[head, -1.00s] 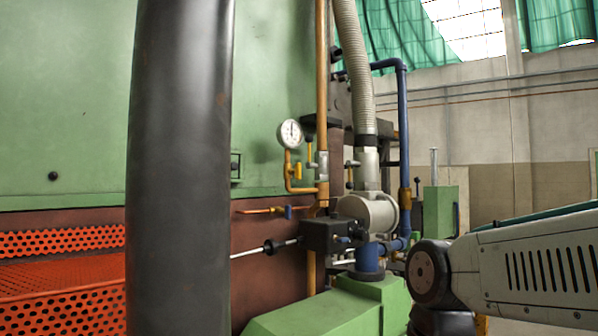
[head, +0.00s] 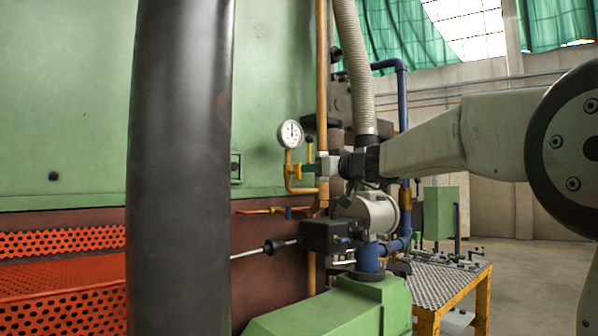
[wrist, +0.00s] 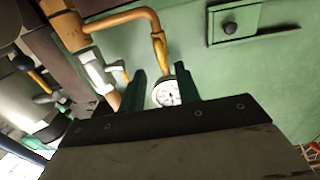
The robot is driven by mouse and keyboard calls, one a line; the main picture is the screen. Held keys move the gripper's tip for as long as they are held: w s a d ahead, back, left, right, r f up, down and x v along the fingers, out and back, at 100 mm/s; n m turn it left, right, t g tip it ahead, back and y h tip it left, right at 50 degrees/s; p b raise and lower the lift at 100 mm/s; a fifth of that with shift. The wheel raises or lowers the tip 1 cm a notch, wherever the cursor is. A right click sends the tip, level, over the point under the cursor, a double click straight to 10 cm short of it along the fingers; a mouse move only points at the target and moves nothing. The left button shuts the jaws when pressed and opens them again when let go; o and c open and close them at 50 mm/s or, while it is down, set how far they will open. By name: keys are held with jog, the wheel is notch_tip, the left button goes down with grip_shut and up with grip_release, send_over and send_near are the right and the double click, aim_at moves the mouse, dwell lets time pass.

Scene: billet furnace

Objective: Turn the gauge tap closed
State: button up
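The round white gauge (head: 290,134) sits atop a bent orange pipe (head: 290,177) by the green furnace wall. A yellow lever (head: 298,171) lies along this pipe; I take it for the gauge tap's handle. The wrist view shows the lever (wrist: 159,52) and the gauge (wrist: 167,93). My gripper (wrist: 161,82) is open and empty, its two dark green fingers apart, with the gauge face seen between them. In the head view my gripper (head: 316,166) is just right of the lever. I cannot tell whether it touches anything there.
A silver valve (wrist: 97,72) is on the thick orange pipe, close beside my fingers. A second yellow lever with a black knob (head: 309,139) stands right of the gauge. The ribbed hose (head: 355,75), grey housing (head: 377,212) and black box (head: 327,236) crowd my arm's side.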

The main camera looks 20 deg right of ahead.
aim_at(299, 170)
jog(key=x, duration=0.6)
jog(key=shift+w+a, duration=0.25)
jog(key=shift+w, duration=0.1)
grip_shut()
